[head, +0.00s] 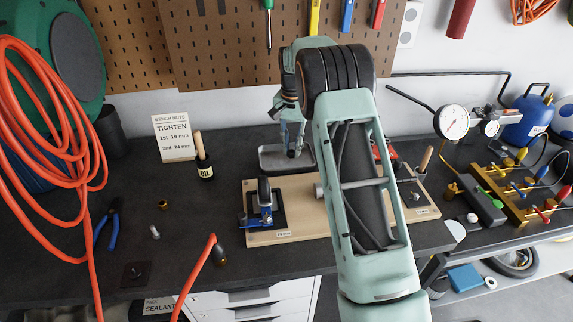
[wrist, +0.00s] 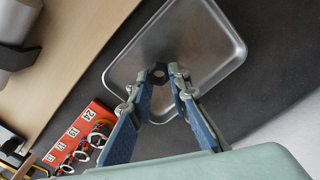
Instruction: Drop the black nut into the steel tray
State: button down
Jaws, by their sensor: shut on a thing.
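The steel tray (wrist: 215,35) fills the top middle of the wrist view, its raised rim clear on the right. In the head view the tray (head: 265,161) lies at the back of the bench, behind the wooden board. My gripper (wrist: 170,76) has its two fingertips closed on the black nut (wrist: 164,68), a small dark ring with a hole. The nut appears over the tray's floor, inside the rim; its height above it is hard to judge. In the head view my gripper (head: 294,152) points down at the tray, and the nut cannot be made out.
A wooden board (head: 300,225) with a blue clamp (head: 265,205) stands in front of the tray. A red socket rack (wrist: 80,132) lies near the tray in the wrist view.

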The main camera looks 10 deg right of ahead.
jog(key=c, duration=1.7)
grip_release()
jog(key=shift+c, duration=0.2)
notch_tip(320, 180, up, 12)
